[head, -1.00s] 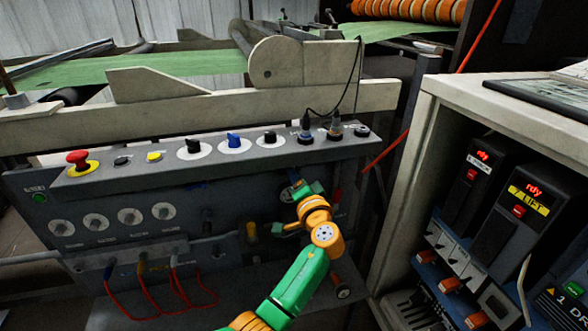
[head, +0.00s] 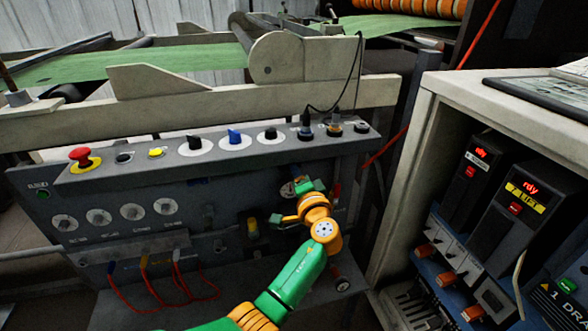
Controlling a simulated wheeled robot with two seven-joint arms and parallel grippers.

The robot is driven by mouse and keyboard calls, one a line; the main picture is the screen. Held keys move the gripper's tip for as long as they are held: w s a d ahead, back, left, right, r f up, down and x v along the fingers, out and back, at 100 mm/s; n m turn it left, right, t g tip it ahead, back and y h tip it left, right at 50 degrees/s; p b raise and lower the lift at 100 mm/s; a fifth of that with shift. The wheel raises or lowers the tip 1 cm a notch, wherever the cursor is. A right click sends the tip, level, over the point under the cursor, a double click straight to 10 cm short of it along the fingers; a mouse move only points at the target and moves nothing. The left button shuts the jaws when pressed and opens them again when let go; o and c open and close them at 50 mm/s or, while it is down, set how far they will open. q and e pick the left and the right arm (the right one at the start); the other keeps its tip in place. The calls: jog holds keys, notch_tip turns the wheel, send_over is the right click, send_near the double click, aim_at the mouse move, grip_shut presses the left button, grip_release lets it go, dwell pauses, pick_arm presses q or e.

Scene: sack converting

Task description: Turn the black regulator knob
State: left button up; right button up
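The grey control panel (head: 110,185) carries several knobs. Two black knobs, one at left (head: 194,142) and one farther right (head: 270,132), stand on round white plates on its top ledge, with a blue knob (head: 234,137) between them. A small round gauge (head: 288,189) shows beside the upper finger. I cannot make out a black regulator knob there; the gripper covers part of that area.
Red cables (head: 165,300) loop at the panel's lower left. A yellow fitting (head: 252,228) is left of the gripper. A red emergency button (head: 80,155) sits on the ledge's left end. A cabinet (head: 440,90) with drive units closes off the right side.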

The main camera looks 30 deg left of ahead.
pick_arm(q)
jog(key=o, duration=0.3)
jog(key=v, duration=0.7)
jog(key=shift+p, duration=0.3)
pick_arm(e)
jog(key=shift+s+d+r, duration=0.15)
jog(key=shift+s, duration=0.15)
pick_arm(q)
jog(key=shift+d, duration=0.1)
